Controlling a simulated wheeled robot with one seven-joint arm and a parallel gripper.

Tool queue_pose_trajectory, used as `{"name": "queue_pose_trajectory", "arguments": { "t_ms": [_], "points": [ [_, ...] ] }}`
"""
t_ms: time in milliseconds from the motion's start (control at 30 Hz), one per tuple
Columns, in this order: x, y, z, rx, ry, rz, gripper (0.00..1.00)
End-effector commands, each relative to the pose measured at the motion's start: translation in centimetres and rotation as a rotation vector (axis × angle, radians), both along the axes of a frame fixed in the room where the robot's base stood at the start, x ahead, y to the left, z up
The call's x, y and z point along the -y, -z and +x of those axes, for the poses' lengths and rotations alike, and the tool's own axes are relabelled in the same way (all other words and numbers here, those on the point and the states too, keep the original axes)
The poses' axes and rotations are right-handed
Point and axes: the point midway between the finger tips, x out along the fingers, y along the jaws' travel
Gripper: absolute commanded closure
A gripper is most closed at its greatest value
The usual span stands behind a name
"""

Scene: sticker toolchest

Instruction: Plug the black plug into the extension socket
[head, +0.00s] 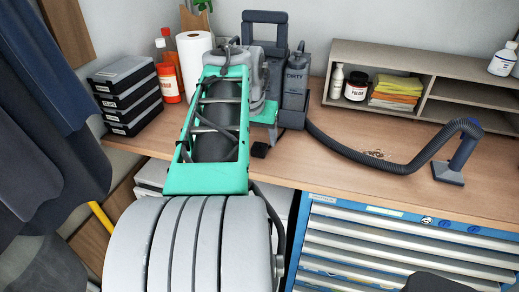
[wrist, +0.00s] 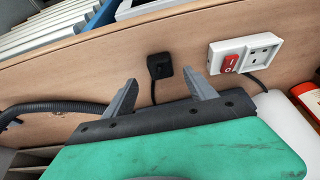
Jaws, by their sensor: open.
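The black plug (wrist: 159,66) lies on the wooden bench in the wrist view, with its thin black cord running toward my gripper. It also shows in the head view (head: 259,150), near the bench's front edge. The white extension socket (wrist: 263,50) with a red rocker switch (wrist: 231,63) lies to the right of the plug in the wrist view; in the head view my arm hides it. My gripper (wrist: 160,86) is open and empty, its two grey fingers apart and pointing toward the plug. The plug appears just beyond the fingertips, roughly centred between them.
A vacuum (head: 294,82) stands behind my arm, its hose (head: 370,163) crossing the bench to the right. Black cases (head: 128,93), a red-orange bottle (head: 168,84) and a paper roll (head: 194,60) stand at left. A shelf (head: 425,68) stands at back right; blue drawers (head: 400,245) are below.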

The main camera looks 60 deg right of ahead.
Motion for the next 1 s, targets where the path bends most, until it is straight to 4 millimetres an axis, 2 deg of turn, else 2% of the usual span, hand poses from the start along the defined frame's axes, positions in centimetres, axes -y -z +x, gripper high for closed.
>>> {"name": "queue_pose_trajectory", "arguments": {
  "t_ms": [200,300,667,1000],
  "points": [
    [1.1,3.3,0.3,-0.003,0.001,0.005,0.35],
    [1.5,4.3,0.4,-0.002,-0.001,0.004,0.35],
    [1.6,4.6,0.5,-0.001,-0.001,0.001,0.35],
    [1.6,4.6,0.5,-0.001,-0.001,0.001,0.62]
  ]
}}
